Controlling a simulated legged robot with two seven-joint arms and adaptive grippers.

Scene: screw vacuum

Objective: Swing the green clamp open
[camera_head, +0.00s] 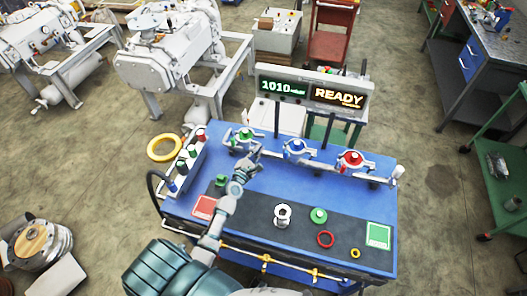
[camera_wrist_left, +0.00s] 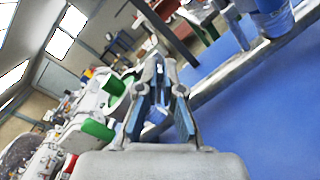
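The green clamp (camera_head: 245,133) sits on the pipe line at the back left of the blue bench, left of a blue clamp and a red clamp. My left gripper (camera_head: 251,156) is just in front of and below the green clamp, near its silver parts; I cannot tell whether they touch. In the left wrist view, the left gripper's fingers (camera_wrist_left: 158,92) reach forward and come close together at the far end; whether they are fully shut is unclear. Green parts (camera_wrist_left: 98,129) show to their left. No held object is clear. My right gripper is not in view.
The blue clamp (camera_head: 296,148) and red clamp (camera_head: 351,159) stand along the same line. A display reading READY (camera_head: 338,97) rises behind.

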